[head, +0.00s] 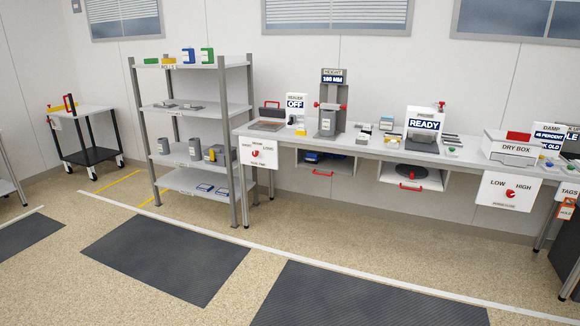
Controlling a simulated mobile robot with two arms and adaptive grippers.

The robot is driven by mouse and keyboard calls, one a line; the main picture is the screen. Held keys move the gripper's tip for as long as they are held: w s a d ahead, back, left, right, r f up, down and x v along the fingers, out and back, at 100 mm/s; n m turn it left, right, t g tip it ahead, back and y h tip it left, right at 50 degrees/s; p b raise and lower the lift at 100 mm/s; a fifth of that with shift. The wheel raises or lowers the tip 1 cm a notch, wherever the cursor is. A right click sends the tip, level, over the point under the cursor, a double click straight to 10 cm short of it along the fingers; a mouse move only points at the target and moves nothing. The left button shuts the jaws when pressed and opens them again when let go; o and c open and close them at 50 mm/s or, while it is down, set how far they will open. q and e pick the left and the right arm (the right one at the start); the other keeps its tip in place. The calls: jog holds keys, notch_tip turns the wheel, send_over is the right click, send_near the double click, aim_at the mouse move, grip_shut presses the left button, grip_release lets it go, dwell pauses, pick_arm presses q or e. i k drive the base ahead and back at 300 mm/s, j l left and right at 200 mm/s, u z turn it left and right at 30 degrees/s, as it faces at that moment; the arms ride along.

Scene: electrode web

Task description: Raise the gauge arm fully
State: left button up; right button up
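A grey upright stand (328,120) is on the long bench, with a display on top that appears to read "HEIGHT 160 MM" (334,78). A horizontal arm with red ends (318,104) crosses its upper part. I cannot tell whether this is the gauge arm. A device with a sign reading "READY" (424,124) stands further right on the bench, with a small red-topped part (441,104) behind it. Neither of my grippers is in view, and nothing touches these devices.
The bench (380,152) runs along the back wall with a sealer sign "OFF" (295,102) and a dry box (514,149). A shelf rack (200,109) stands left of it, a cart (85,130) further left. Dark mats (165,255) lie on open floor in front.

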aim_at(328, 106)
jog(key=i+u, duration=0.1)
jog(key=i, duration=0.45)
jog(key=i+l+u, duration=0.1)
jog(key=i, duration=0.4)
jog(key=i+j+u, duration=0.1)
jog(key=i+u, duration=0.35)
jog(key=i, duration=0.65)
jog(key=i+j+z, duration=0.7)
jog(key=z, duration=0.15)
jog(key=i+j+z, duration=0.15)
jog(key=j+z, duration=0.15)
jog(key=i+j+z, duration=0.1)
jog(key=j+z, duration=0.15)
jog(key=j, duration=0.25)
jog(key=i+j+z, duration=0.1)
jog(key=j+z, duration=0.45)
jog(key=j, duration=0.25)
